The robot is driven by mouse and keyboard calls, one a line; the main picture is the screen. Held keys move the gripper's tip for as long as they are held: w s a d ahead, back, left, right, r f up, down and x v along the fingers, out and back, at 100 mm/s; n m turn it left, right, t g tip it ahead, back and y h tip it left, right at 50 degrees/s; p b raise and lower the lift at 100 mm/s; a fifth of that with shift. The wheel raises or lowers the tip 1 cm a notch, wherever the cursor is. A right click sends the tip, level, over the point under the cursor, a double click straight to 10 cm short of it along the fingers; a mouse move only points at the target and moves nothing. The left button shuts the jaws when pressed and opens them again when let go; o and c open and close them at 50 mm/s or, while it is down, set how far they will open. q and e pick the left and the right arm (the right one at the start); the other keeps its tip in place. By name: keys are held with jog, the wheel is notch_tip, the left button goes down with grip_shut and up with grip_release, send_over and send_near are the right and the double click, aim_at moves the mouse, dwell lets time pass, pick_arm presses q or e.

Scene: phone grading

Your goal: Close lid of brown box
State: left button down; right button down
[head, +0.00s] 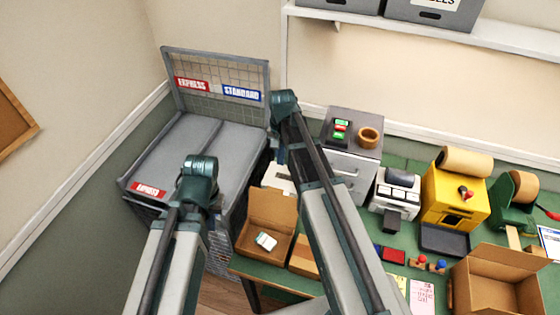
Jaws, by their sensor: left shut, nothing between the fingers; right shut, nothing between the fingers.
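A small open brown box (256,241) stands at the left end of the green table. Its lid (272,207) is raised at the back, and a small pale item (266,241) lies inside. My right arm reaches up just right of this box, and its far joint is above and beyond the lid. My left arm rises left of the box, in front of the grey bin. I cannot make out the fingers of either gripper; they seem hidden behind my own arms. A second open brown box (478,291) stands at the lower right with its flaps up.
The grey bin (186,146) with EXPRESS and STANDARD signs stands left of the table. A grey drawer cabinet (349,166), a white machine (396,192) and a yellow machine (452,200) line the back. A small brown block (303,258) sits beside the small box.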

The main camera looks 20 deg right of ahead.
notch_tip(320, 180, down, 9)
jog(key=b, duration=0.8)
jog(key=s+a+r+p, duration=0.1)
jog(key=s+a+r, duration=0.1)
jog(key=s, duration=0.1)
jog(key=shift+s+a+p, duration=0.2)
jog(key=shift+p, duration=0.15)
